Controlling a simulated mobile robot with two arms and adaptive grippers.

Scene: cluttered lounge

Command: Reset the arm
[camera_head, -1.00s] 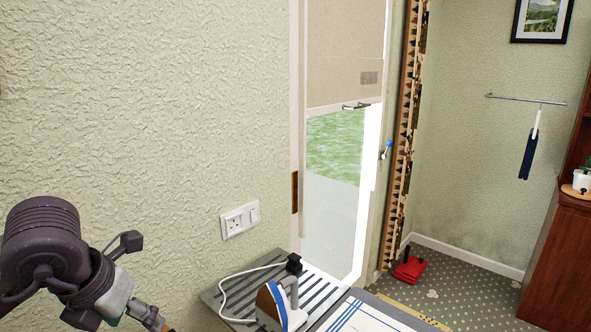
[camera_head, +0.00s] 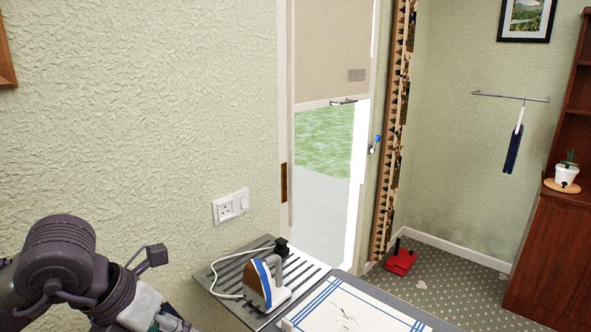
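My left arm comes in at the lower left of the head view, its dark joint and wrist in front of the wall. The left gripper's fingers are cut off by the bottom edge, so its state is hidden. My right arm and gripper are not in view. No object is seen in a gripper.
An iron (camera_head: 264,284) with a white cord stands on a slatted rack (camera_head: 216,276) below a wall socket (camera_head: 230,207). A blue-striped white cloth (camera_head: 345,308) lies beside it. A red object (camera_head: 400,261) is on the floor. A wooden cabinet (camera_head: 545,255) holds a potted plant (camera_head: 567,174).

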